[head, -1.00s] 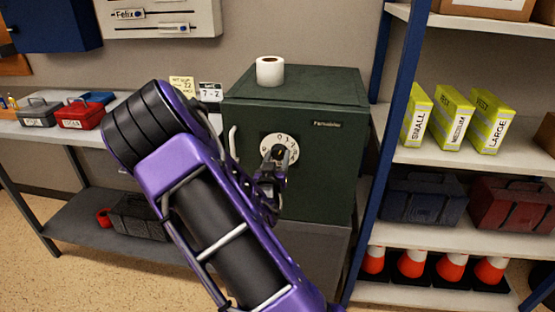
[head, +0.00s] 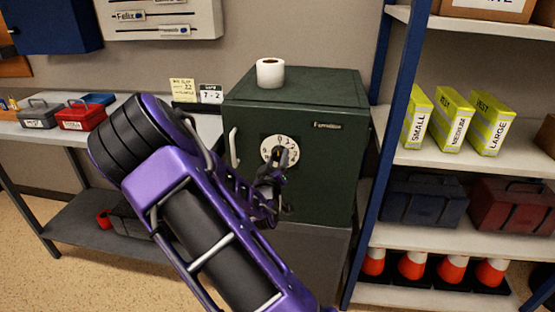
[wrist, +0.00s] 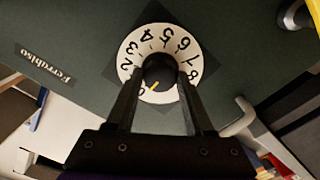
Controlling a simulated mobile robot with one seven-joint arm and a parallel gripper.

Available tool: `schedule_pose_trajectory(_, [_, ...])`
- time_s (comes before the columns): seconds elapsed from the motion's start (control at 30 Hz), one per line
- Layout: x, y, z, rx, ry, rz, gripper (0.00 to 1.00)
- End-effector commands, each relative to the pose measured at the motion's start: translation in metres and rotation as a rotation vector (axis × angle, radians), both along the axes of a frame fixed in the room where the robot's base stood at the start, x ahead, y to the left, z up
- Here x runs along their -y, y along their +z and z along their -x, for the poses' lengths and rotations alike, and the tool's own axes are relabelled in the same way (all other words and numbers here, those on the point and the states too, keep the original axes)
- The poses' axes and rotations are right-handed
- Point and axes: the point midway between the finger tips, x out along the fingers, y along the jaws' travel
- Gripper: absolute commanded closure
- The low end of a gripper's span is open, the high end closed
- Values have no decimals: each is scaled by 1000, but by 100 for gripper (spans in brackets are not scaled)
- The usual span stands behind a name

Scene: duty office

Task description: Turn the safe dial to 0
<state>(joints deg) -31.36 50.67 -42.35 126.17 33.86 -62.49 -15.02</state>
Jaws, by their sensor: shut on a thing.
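The dark green safe (head: 320,185) has a white numbered dial (head: 271,144) on its door. My gripper (head: 272,172) is at the dial's lower part in the head view. In the wrist view, my gripper (wrist: 160,82) has one finger on each side of the black knob (wrist: 159,68) and is shut on it. A yellow mark on the knob points to the lower left in that view. The white dial ring (wrist: 166,33) shows digits from 2 to 8 around the knob. The digit right at the mark is hard to read.
The safe's door handle (head: 233,147) is left of the dial. A paper roll (head: 270,73) stands on the safe. Note cards (head: 183,90) are behind my arm. A blue-framed shelf (head: 385,120) stands close on the right. A workbench (head: 60,130) is on the left.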

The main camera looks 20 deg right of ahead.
Motion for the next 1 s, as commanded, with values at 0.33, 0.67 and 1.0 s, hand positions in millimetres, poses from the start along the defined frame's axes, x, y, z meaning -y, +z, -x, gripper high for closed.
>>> schedule_pose_trajectory(0.33, [0, -1, 0, -2, 0, 1, 31])
schedule_pose_trajectory(0.67, [0, 0, 0, 0, 0, 0, 17])
schedule_pose_trajectory(1.0, [-24, 0, 34, -3, 3, -2, 17])
